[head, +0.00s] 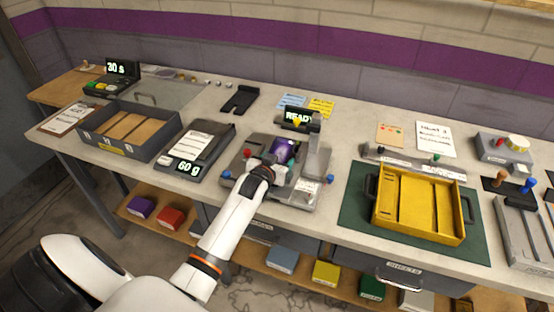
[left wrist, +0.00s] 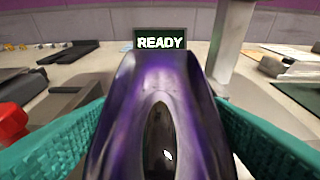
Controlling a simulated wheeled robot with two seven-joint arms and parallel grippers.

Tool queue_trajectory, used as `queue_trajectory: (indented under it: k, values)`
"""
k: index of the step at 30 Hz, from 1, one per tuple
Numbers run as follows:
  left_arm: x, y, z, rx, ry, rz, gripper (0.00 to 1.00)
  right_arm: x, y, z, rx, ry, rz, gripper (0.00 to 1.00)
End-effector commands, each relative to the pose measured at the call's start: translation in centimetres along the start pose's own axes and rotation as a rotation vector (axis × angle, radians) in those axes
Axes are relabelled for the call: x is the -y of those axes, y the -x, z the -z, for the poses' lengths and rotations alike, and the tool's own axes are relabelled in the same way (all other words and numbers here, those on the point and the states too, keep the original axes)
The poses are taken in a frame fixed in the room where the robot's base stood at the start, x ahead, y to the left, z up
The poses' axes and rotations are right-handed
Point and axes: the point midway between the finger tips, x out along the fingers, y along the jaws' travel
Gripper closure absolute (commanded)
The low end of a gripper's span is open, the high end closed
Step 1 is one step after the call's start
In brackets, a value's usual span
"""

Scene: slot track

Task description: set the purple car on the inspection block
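The purple car (head: 283,150) is at the station with the READY display in the head view. In the left wrist view the purple car (left wrist: 160,100) fills the middle, its nose toward the display. My left gripper (head: 272,163) is at the car's near end; its teal fingers lie close along both sides, and it looks shut on the car. The inspection block (head: 306,187) appears to be the grey fixture at this station. The car and gripper hide part of it, and I cannot tell whether the car touches it. My right gripper is not in view.
The READY display (head: 299,116) and a grey post (head: 319,150) stand close behind and right of the car. Red and blue knobs (head: 330,178) flank the fixture. A scale (head: 195,150) is to the left, a yellow tray (head: 423,205) to the right.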

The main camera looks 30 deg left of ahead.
Motion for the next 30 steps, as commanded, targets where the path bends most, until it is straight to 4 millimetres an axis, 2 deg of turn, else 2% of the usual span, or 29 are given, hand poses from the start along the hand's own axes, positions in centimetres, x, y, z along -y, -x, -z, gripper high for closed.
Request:
queue_trajectory:
  k: [3,11,15,30]
  values:
    - [0.0,0.0,0.0,0.000,0.000,0.000,0.17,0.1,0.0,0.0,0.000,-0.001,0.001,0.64]
    - [0.0,0.1,-0.2,0.000,0.000,0.000,0.17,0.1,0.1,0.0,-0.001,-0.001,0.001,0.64]
    - [0.0,0.6,-1.2,0.001,0.000,0.000,0.17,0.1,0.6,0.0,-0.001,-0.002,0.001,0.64]
    - [0.0,10.3,-0.8,-0.001,0.000,0.000,0.17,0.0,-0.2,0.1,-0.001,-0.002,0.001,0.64]
